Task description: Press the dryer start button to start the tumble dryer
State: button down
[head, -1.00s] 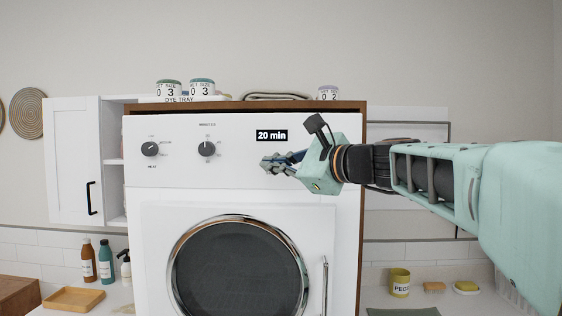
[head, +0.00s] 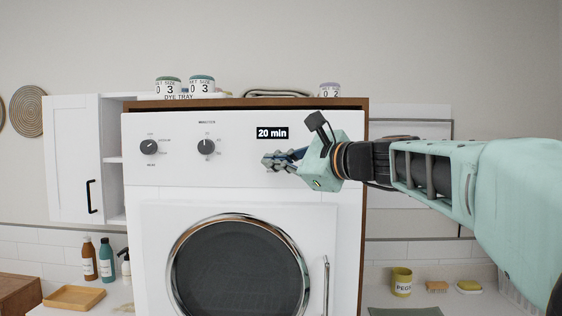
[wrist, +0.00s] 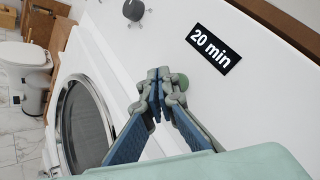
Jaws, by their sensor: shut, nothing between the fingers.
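The white tumble dryer (head: 225,180) stands in the middle of the head view with its round door shut. Its black display (head: 272,133) reads "20 min"; the display also shows in the wrist view (wrist: 213,48). A round green button (wrist: 183,81) sits on the panel in the wrist view, partly behind my fingertips; it is hidden in the head view. My gripper (head: 270,161) is shut and empty in front of the panel, below the display. In the wrist view the fingertips (wrist: 160,75) are beside the button's left edge. I cannot tell whether they touch it.
Two dark knobs (head: 149,147) (head: 206,147) are on the panel's left. Numbered jars (head: 202,84) stand on top of the dryer. A vertical door handle (head: 326,285) is below my gripper. A white cabinet (head: 75,160) is at left.

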jog(key=shift+w, duration=0.15)
dwell(0.5)
jog(key=shift+w, duration=0.35)
jog(key=shift+w, duration=0.45)
dwell(0.7)
jog(key=shift+s+b, duration=0.3)
jog(key=shift+s, duration=0.6)
